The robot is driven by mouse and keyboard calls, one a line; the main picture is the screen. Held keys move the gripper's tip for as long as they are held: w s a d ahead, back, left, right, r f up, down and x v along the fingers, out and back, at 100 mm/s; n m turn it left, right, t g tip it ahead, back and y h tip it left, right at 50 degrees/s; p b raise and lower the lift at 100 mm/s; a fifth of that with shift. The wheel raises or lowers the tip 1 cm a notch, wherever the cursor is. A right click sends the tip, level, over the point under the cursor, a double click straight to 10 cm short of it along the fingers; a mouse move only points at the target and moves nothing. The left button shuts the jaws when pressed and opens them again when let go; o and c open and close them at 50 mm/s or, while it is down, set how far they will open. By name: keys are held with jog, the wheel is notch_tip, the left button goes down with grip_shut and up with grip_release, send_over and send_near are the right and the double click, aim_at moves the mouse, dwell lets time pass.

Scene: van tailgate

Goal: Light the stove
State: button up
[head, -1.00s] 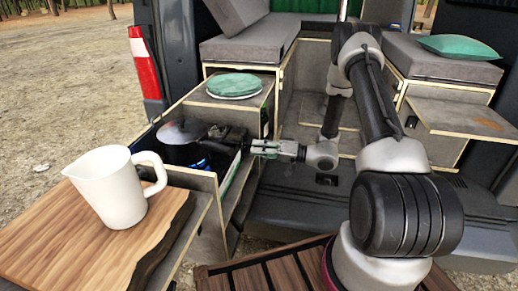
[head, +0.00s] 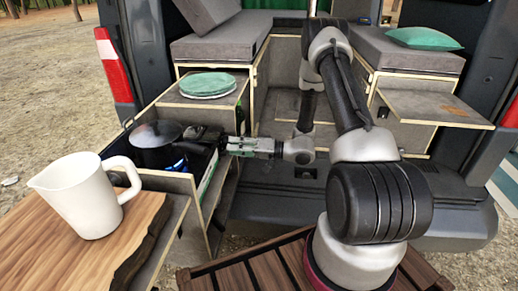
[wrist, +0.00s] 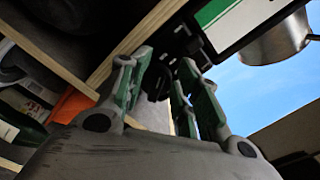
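The stove (head: 201,150) is a dark unit in the pulled-out drawer at the left of the van. A dark pot with a lid (head: 155,146) sits on it. A small blue glow (head: 180,163) shows beside the pot's base and looks like flame. My gripper (head: 229,146) is at the stove's right side, level with its front panel. In the wrist view, my gripper's green-padded fingers (wrist: 162,80) are apart, with a dark knob (wrist: 157,82) between and beyond them. Contact with the knob cannot be made out. The pot's metal side (wrist: 275,42) shows at upper right.
A white jug (head: 82,197) stands on a wooden board (head: 60,250) at the front left. A green-topped stack of plates (head: 208,85) is on the cabinet behind the stove. Drawer walls (head: 205,190) stand close to my gripper. The van floor at right is clear.

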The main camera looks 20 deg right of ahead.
jog(key=s+d+r+m, duration=0.1)
jog(key=d+m, duration=0.3)
jog(key=m, duration=0.8)
jog(key=s+d+r+m, duration=0.1)
jog(key=d+r+m, duration=0.15)
jog(key=m, duration=0.95)
jog(key=s+f+n+g, duration=0.3)
jog(key=s+f+g, duration=0.15)
jog(key=s, duration=0.55)
jog(key=s+d+r+n+g+h, duration=0.3)
jog(key=s+r+n+g+h, duration=0.1)
jog(key=s+r+n, duration=0.1)
jog(key=s+d+r+n+g+h, duration=0.3)
jog(key=s+r+n+h, duration=0.2)
jog(key=s, duration=0.4)
jog(key=shift+s+d+r+n+g, duration=0.25)
jog(key=shift+r+n, duration=0.4)
jog(key=shift+n, duration=0.65)
jog(key=shift+a, duration=0.1)
